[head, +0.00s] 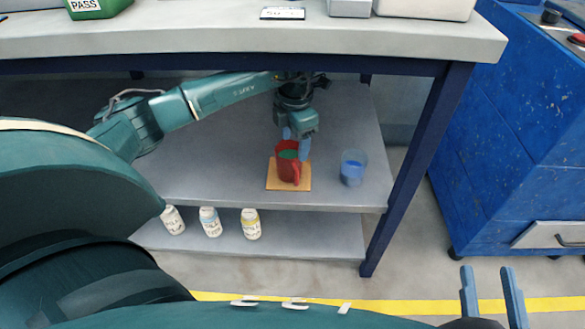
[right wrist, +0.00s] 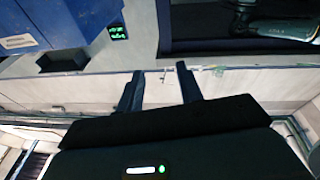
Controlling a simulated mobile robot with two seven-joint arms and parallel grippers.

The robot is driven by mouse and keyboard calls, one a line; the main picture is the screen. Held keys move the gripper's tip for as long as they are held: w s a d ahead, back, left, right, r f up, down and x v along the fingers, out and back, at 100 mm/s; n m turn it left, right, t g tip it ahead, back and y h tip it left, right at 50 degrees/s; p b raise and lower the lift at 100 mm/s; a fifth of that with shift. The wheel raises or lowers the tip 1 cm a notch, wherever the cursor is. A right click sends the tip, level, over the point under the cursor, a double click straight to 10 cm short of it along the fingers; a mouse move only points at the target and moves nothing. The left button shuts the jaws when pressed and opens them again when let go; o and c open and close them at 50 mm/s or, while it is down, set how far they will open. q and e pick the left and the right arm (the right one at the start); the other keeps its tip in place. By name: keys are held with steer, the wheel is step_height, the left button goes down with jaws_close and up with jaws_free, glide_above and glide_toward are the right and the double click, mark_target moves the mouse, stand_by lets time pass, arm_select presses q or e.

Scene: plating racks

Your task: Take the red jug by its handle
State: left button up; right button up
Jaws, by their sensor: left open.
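The red jug (head: 284,164) stands upright on a tan square mat (head: 273,182) on the upper shelf under the table. Green shows inside its mouth. Its handle (head: 297,173) is on the front right side. My left gripper (head: 295,143) reaches down from above, its blue fingers open at the jug's top and right side. I cannot tell whether the fingers touch the jug or straddle the handle. My right gripper (head: 491,287) is far from the jug, at the lower right. It is open and empty, and its fingers also show in the right wrist view (right wrist: 160,85).
A clear cup with blue contents (head: 352,168) stands right of the jug. Several labelled bottles (head: 211,221) stand on the lower shelf. The tabletop (head: 240,40) is close above my left arm. A dark table leg (head: 415,165) and a blue cabinet (head: 515,130) are on the right.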

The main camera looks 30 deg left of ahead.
arm_select(q)
steer(key=b, duration=0.2)
glide_above(294, 181)
step_height(294, 181, down, 7)
steer(key=shift+w+a+r, duration=0.1)
steer(key=shift+w, duration=0.05)
steer(key=f, duration=0.1)
steer(key=f+b, duration=0.2)
steer(key=shift+s+f, duration=0.25)
steer(key=shift+f, duration=0.1)
steer(key=shift+f+b, duration=0.3)
steer(key=shift+f, duration=0.15)
arm_select(e)
steer(key=shift+w+r+n+t+y, duration=0.25)
steer(key=shift+r+n+t+y, duration=0.15)
steer(key=shift+r+y, duration=0.15)
steer(key=shift+w+r+n+t+y, duration=0.3)
steer(key=shift+r+t+y, duration=0.15)
steer(key=shift+r, duration=0.2)
arm_select(q)
steer(key=shift+c, duration=0.4)
steer(key=shift+r, duration=0.1)
steer(key=c, duration=1.1)
steer(key=shift+c, duration=0.2)
